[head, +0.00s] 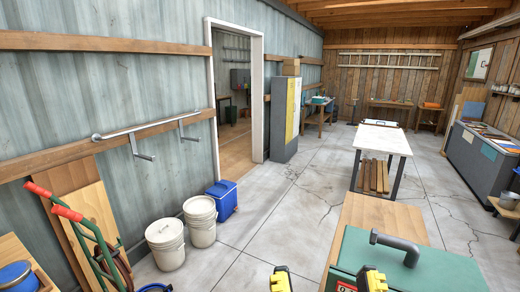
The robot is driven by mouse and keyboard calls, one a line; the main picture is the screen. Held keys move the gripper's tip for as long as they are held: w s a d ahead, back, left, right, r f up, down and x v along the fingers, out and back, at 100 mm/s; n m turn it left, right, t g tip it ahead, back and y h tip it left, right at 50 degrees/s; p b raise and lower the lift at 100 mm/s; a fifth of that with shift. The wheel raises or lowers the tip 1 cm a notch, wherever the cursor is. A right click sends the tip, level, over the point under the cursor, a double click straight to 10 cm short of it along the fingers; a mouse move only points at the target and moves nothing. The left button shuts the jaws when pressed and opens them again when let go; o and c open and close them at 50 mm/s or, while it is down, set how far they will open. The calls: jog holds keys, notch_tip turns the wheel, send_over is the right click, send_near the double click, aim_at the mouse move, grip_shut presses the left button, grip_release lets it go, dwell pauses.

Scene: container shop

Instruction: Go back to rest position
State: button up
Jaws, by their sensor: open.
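Two yellow-and-black parts stick up at the bottom edge of the head view, one on each side of a gap. They look like the two fingertips of my gripper (325,283), spread apart with nothing seen between them. The rest of the gripper and arm is cut off below the frame. The left tip shows against bare floor.
A wooden table (375,215) is at lower right, with a white-topped table (385,140) behind it. Two white buckets (165,245), a blue cooler (223,198) and a red-handled hand truck (85,228) line the left wall. Floor is clear between.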

notch_tip(320, 180, up, 24)
jog(key=p, duration=2.2)
jog(key=shift+r, duration=0.15)
